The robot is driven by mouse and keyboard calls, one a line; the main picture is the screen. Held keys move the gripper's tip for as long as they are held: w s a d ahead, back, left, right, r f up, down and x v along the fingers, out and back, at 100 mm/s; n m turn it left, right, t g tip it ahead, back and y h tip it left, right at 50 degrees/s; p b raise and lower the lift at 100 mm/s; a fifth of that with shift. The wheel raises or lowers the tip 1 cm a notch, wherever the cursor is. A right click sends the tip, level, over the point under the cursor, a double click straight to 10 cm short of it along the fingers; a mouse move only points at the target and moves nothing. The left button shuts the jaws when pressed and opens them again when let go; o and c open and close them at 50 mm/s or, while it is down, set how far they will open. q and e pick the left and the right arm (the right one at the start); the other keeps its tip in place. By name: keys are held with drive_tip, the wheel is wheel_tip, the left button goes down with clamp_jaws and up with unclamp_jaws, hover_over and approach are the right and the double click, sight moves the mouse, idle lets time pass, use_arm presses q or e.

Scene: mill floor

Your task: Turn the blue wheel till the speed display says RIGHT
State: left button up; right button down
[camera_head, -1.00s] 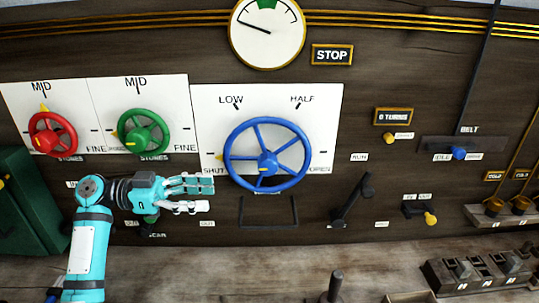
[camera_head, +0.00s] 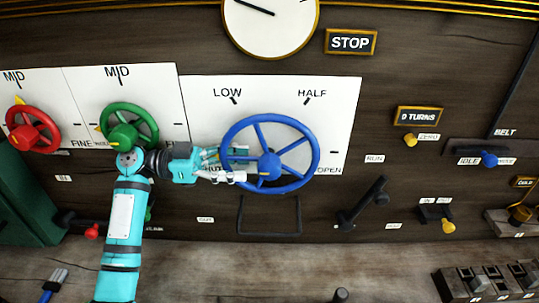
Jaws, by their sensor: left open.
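The blue wheel (camera_head: 270,166) is mounted on a white plate (camera_head: 342,112) lettered LOW, HALF and OPEN; the label at the plate's lower left is partly covered by my gripper. My left gripper (camera_head: 236,165) is open at the wheel's left rim, its fingers overlapping the rim and reaching toward the hub. I cannot tell whether they touch it. The speed display (camera_head: 350,42) reads STOP. The round white dial (camera_head: 270,25) beside it has its needle pointing to the upper left; its top is cut off. My right gripper is not in view.
A green wheel (camera_head: 123,137) and a red wheel (camera_head: 30,135) are on plates to the left, my arm passing just below the green one. A black lever (camera_head: 365,203) and a black bracket (camera_head: 270,235) are below the blue wheel. A D TURNS sign (camera_head: 419,116) is at right.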

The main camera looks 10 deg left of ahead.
sight(270, 165)
use_arm(q)
drive_tip(key=d+p, duration=0.1)
drive_tip(key=d, duration=0.2)
drive_tip(key=w+d+p, duration=0.1)
drive_tip(key=d, duration=0.1)
drive_tip(key=shift+w+d+r+p, duration=0.15)
drive_tip(key=shift+w+d+p, duration=0.05)
drive_tip(key=shift+d+p, duration=0.2)
drive_tip(key=shift+d, duration=0.5)
drive_tip(key=shift+f, duration=0.2)
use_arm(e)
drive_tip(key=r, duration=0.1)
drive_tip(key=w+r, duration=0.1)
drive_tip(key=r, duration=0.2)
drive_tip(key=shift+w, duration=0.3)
use_arm(q)
drive_tip(key=shift+w, duration=0.1)
drive_tip(key=c, duration=0.9)
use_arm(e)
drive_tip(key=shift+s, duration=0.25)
